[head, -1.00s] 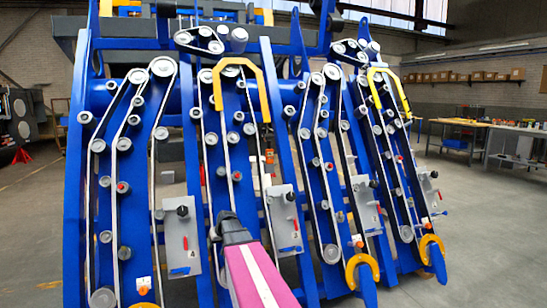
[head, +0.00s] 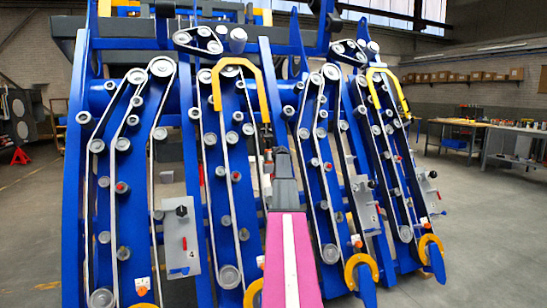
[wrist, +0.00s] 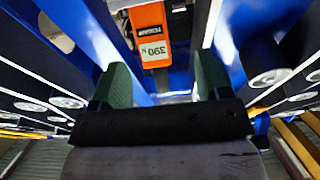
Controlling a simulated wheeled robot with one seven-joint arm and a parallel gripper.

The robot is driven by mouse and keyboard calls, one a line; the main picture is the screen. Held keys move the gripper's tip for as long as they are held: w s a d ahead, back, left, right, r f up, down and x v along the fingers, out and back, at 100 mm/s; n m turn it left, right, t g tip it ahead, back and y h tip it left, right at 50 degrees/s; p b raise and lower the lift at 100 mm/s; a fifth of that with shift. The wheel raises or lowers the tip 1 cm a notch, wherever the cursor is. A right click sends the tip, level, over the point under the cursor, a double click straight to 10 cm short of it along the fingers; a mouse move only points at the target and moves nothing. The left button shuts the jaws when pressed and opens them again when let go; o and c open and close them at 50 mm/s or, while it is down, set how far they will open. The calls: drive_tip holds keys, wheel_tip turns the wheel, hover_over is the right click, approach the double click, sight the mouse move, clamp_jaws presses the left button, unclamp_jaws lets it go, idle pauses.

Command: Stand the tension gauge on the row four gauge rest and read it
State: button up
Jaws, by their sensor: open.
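The tension gauge, an orange body (wrist: 150,30) with a label reading 390 N, is in the upper middle of the wrist view. It lies ahead of my gripper (wrist: 163,75), whose two green-padded fingers stand apart with nothing held between them. In the head view my gripper (head: 281,152) is in front of the third row from the right, and only a small orange patch of the gauge (head: 267,157) shows beside it. A grey plate marked 4 (head: 180,240), with a black knob and a red lever, is on the leftmost row.
Blue row frames with belts and pulleys (head: 229,276) fill the front, close on both sides of my gripper. Yellow-orange hoops (head: 361,270) stick out at lower right. Open floor (head: 470,240) and a workbench (head: 515,145) lie at right.

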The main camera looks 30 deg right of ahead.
sight(269, 147)
drive_tip(key=shift+d+r+x, duration=0.2)
drive_tip(key=shift+d+x, duration=0.05)
drive_tip(key=shift+x, duration=1.45)
drive_tip(key=shift+d+r+x, duration=0.2)
drive_tip(key=shift+x, duration=1.45)
drive_tip(key=shift+d+r+x, duration=0.2)
drive_tip(key=shift+d+x, duration=0.05)
drive_tip(key=shift+x, duration=1.45)
drive_tip(key=c, duration=0.9)
drive_tip(key=shift+r, duration=3)
drive_tip(key=shift+c, duration=0.2)
drive_tip(key=shift+s+a, duration=0.1)
